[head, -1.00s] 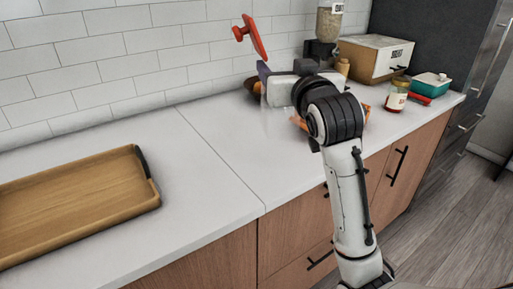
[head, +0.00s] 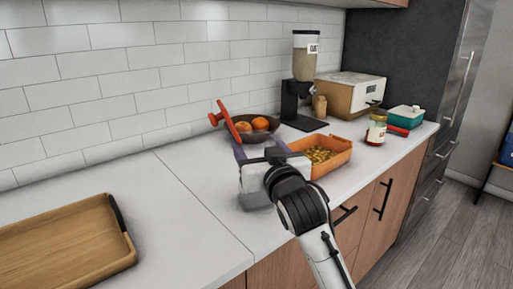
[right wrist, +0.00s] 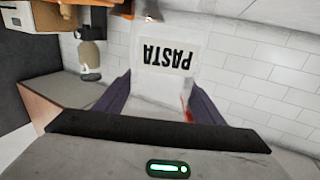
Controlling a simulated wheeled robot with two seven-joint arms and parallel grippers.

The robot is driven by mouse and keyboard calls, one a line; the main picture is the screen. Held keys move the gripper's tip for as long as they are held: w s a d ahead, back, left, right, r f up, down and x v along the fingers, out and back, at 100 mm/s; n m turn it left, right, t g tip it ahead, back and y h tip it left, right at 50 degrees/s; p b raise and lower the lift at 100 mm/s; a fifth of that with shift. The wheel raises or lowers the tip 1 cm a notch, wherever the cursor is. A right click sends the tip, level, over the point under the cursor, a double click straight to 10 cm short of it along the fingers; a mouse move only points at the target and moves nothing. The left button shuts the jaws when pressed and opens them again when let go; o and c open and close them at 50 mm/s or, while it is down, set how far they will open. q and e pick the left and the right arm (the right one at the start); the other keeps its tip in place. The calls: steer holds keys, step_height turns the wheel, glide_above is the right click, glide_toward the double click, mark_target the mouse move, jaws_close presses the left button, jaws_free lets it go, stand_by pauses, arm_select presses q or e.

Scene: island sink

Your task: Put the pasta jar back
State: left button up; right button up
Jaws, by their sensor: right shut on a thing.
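The pasta jar (right wrist: 167,60) is clear, with a white PASTA label that reads upside down in the right wrist view. It sits between the purple fingers of my right gripper (head: 262,150), which is shut on it. In the head view the jar's body is mostly hidden by the hand and hard to make out. A red lid with a knob (head: 230,122) stands steeply tilted just left of the fingers; how it joins the jar is unclear. An orange tray (head: 335,163) with yellow pasta-like pieces is right of the gripper. My left gripper is not in view.
A fruit bowl (head: 272,136) is behind the gripper. A dispenser (head: 304,85), wooden box (head: 350,95), red-topped jar (head: 377,130) and teal container (head: 405,117) stand to the right. A wooden tray (head: 65,250) is front left. The counter between is clear.

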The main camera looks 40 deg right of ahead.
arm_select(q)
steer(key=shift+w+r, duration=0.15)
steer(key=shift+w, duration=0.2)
arm_select(e)
steer(key=o, duration=2)
steer(key=shift+f, duration=0.1)
steer(key=shift+s+a, duration=0.15)
steer(key=shift+s, duration=0.05)
arm_select(q)
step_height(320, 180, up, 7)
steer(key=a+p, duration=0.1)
steer(key=p, duration=0.7)
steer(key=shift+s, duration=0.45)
arm_select(e)
steer(key=v, duration=1.1)
steer(key=shift+s+a+r, duration=0.1)
steer(key=shift+s+r, duration=0.15)
